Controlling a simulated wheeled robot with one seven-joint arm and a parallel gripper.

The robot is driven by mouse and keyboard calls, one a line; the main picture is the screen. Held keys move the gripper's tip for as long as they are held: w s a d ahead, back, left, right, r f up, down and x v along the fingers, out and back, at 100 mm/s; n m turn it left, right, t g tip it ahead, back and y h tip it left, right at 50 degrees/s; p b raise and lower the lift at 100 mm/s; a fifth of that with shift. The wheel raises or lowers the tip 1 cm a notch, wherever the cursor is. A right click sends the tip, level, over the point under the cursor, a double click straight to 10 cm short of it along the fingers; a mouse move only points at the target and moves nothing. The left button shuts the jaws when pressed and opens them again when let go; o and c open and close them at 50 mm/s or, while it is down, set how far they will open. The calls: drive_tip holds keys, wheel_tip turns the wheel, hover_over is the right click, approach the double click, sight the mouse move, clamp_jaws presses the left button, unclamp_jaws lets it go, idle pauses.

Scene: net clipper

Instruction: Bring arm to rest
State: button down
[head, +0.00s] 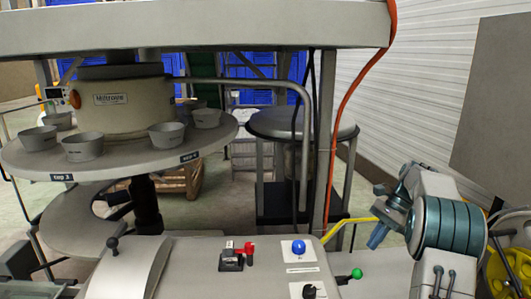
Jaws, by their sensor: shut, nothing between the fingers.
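My arm is at the right side of the head view, folded, with its large teal joint nearest the camera. My gripper (378,236) is at the left end of the arm, pointing down and to the left. It is small in the picture and looks shut and empty. It is beside the right edge of the grey control panel (195,262), apart from the cups and the round table.
A round table (110,168) at the left carries grey cups and a drum-shaped machine (120,103). An overhead beam (200,27) crosses the top. An orange cable (345,105) hangs near my arm. The panel has a blue button (298,246); a green-knobbed lever (356,273) is beside it.

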drive_tip(key=s+a+r+n+t+h, duration=0.1)
drive_tip(key=s+a+r+n+h, duration=0.1)
drive_tip(key=s+a+r+n, duration=0.35)
drive_tip(key=s+a+r+n+t+h, duration=0.1)
drive_tip(key=s+a+r+n+h, duration=0.1)
drive_tip(key=s+a, duration=0.5)
drive_tip(key=s+a+f+n+t+h, duration=0.1)
drive_tip(key=s+f+n, duration=0.1)
drive_tip(key=s, duration=0.6)
drive_tip(key=s+a+f+n+t, duration=0.2)
drive_tip(key=s+n, duration=0.3)
drive_tip(key=s, duration=0.4)
drive_tip(key=shift+s+a+f+t+h, duration=0.2)
drive_tip(key=shift+s+a+t+h, duration=0.1)
drive_tip(key=shift+h, duration=0.1)
